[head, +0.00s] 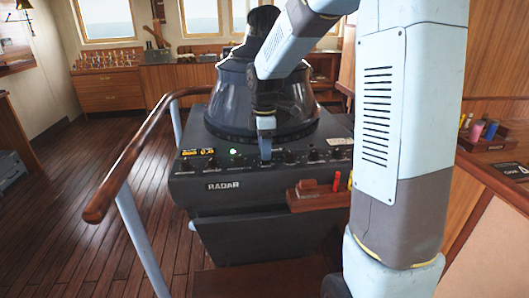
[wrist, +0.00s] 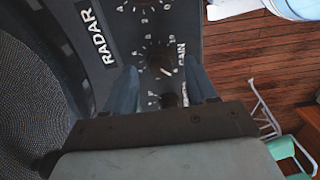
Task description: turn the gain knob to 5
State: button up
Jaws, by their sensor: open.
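The gain knob (wrist: 160,60) is a dark round knob on the radar's black panel, with a white number scale around it and the word GAIN beside it. A white pointer mark shows on it, but the exact number it points at is too small to read. My gripper (wrist: 161,69) is open, with one blue-grey finger on each side of the knob. I cannot tell whether the fingers touch it. In the head view my gripper (head: 265,152) points down at the front panel of the radar console (head: 200,190) and hides part of the knob row.
Another dark knob (wrist: 170,100) sits nearer my palm, and one more (wrist: 147,8) lies beyond. A wooden holder (head: 318,197) with red pens is fixed at the console's front right. A wooden handrail (head: 135,165) runs along the left. Open plank floor lies further left.

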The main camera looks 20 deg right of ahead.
jog(key=shift+f, duration=0.95)
jog(key=shift+c, duration=0.5)
jog(key=c, duration=1)
jog(key=shift+o, duration=0.2)
